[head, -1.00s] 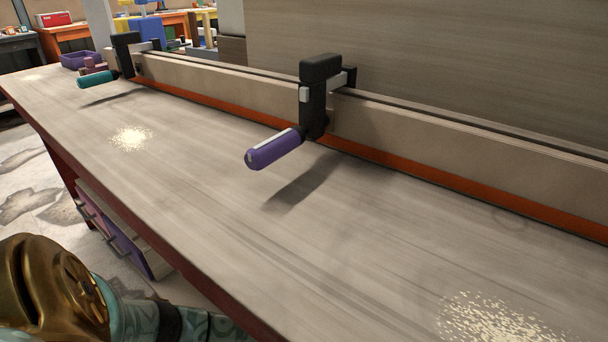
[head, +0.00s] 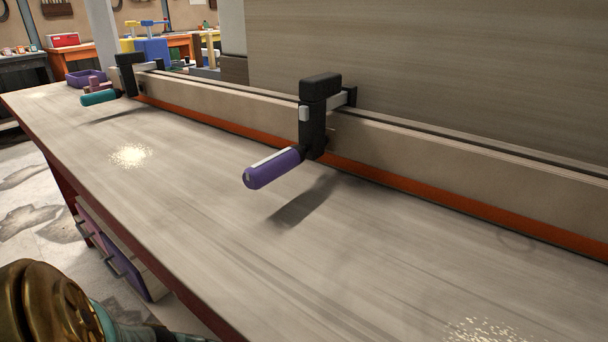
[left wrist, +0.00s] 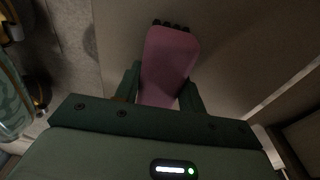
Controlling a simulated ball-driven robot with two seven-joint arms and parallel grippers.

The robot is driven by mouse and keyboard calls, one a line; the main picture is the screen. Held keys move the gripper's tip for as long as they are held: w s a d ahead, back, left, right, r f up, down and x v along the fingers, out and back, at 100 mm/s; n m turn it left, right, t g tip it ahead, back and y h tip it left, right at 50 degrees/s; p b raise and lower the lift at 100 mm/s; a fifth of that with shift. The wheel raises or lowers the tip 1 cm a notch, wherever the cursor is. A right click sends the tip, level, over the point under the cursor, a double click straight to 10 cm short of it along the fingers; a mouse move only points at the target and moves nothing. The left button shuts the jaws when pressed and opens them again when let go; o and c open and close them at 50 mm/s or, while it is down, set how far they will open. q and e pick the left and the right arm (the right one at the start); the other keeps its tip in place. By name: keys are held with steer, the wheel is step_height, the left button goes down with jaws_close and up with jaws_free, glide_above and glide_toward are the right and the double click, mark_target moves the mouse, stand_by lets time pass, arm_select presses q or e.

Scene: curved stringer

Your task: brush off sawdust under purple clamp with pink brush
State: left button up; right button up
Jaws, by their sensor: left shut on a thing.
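The purple clamp (head: 273,167) has a purple handle and a black body gripping the beam, in the middle of the head view. Its handle hangs out over the bench, with a dark shadow below. One pale sawdust patch (head: 130,155) lies left of it, nearer the teal clamp. Another sawdust patch (head: 482,331) is cut off by the bottom edge at right. In the left wrist view my left gripper (left wrist: 161,84) is shut on the pink brush (left wrist: 168,58), whose dark bristles show at the far end. My right gripper is out of view.
The workbench (head: 330,260) is mostly clear along its front. The long beam (head: 430,155) with an orange lower strip runs along its back. A teal clamp (head: 100,98) and a purple tray (head: 86,78) stand at the far left. Drawers (head: 118,250) sit under the front edge.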

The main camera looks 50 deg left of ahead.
arm_select(q)
steer(key=shift+f, duration=0.3)
